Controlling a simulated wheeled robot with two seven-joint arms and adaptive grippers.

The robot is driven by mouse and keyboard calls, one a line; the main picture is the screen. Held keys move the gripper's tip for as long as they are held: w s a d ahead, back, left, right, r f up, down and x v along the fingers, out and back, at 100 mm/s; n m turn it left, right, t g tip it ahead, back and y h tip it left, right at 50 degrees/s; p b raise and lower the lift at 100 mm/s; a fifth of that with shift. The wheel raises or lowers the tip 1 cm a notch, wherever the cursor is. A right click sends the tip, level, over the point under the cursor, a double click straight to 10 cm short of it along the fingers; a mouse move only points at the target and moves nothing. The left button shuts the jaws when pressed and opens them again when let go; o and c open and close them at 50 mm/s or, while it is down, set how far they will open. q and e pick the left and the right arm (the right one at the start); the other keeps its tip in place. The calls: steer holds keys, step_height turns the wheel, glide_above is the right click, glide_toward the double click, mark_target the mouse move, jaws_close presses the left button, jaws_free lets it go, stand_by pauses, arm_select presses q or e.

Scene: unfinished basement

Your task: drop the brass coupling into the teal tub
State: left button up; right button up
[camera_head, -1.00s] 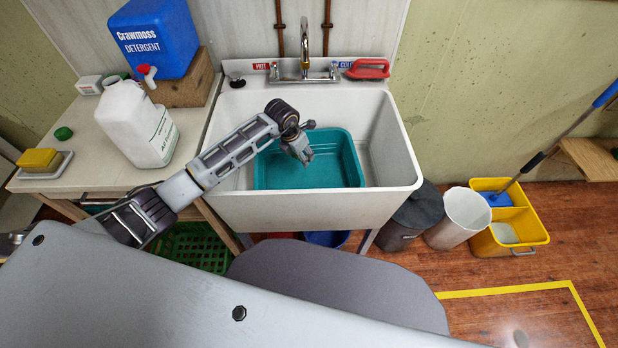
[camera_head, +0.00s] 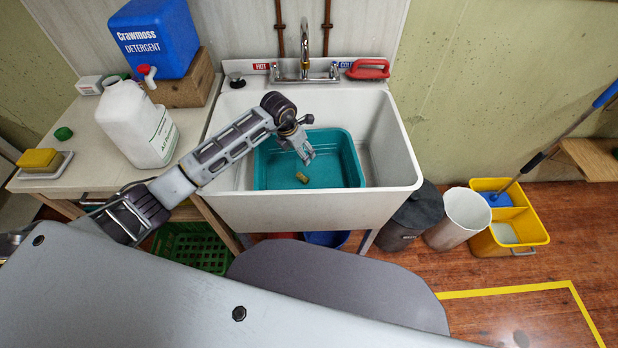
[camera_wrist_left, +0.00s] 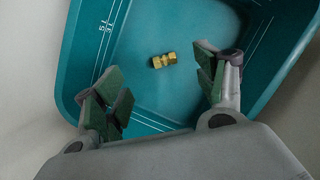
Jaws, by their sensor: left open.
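The brass coupling (camera_head: 302,177) is inside the teal tub (camera_head: 350,160), below my left gripper (camera_head: 309,158). In the left wrist view the coupling (camera_wrist_left: 164,60) shows between and beyond the spread fingers, apart from both. I cannot tell whether it rests on the tub's floor or is still falling. The teal tub (camera_wrist_left: 75,50) stands in the white sink. My left gripper (camera_wrist_left: 165,85) is open and empty over the tub. My right gripper is not in view.
The white sink (camera_head: 310,208) surrounds the tub, with a faucet (camera_head: 304,50) behind it and a red-handled brush (camera_head: 368,69) on its back ledge. A white jug (camera_head: 140,122) and blue detergent container (camera_head: 155,38) stand left. A yellow mop bucket (camera_head: 510,235) stands right.

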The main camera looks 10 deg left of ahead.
arm_select(q)
steer(key=v, duration=0.9)
stand_by(0.8)
